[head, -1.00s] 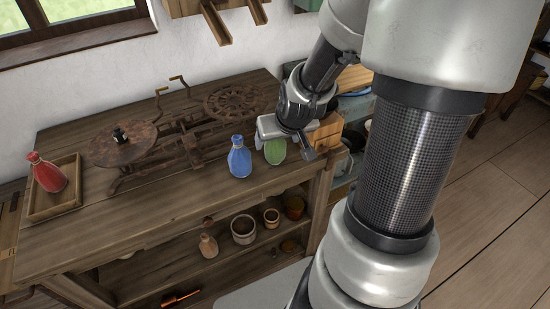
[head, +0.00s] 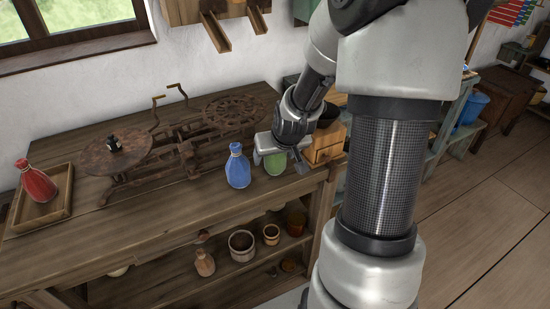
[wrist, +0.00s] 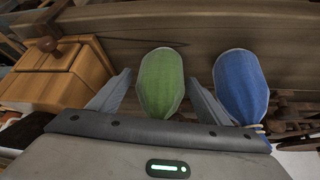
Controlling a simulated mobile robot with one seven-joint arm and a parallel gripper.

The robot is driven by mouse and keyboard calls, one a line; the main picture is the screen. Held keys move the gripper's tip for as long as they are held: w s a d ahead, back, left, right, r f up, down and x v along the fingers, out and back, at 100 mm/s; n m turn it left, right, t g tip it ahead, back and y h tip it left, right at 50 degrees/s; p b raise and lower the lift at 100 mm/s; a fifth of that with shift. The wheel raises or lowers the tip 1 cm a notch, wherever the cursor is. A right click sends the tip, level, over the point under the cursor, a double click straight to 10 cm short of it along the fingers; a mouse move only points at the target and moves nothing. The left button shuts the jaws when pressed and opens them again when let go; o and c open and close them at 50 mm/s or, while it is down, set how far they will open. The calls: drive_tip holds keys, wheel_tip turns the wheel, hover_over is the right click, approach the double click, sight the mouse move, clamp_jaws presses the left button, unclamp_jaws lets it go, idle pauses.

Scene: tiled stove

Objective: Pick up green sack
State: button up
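The green sack (head: 275,163) stands on the wooden workbench near its right end. My gripper (head: 280,158) is over it from above, with its fingers pointing down around the sack. In the wrist view, the green sack (wrist: 161,84) sits between the two fingers of my gripper (wrist: 158,80), with a visible gap on each side. The gripper is open. In the head view, the gripper hides the sack's top.
A blue sack (head: 238,168) stands close left of the green one, just outside a finger in the wrist view (wrist: 241,86). A small wooden drawer box (head: 325,146) is on the right. A rusty scale (head: 160,150) and a red sack (head: 37,183) in a tray (head: 62,196) lie further left.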

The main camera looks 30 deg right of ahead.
drive_tip(key=c, duration=1.2)
drive_tip(key=shift+o, duration=0.2)
drive_tip(key=shift+r, duration=0.1)
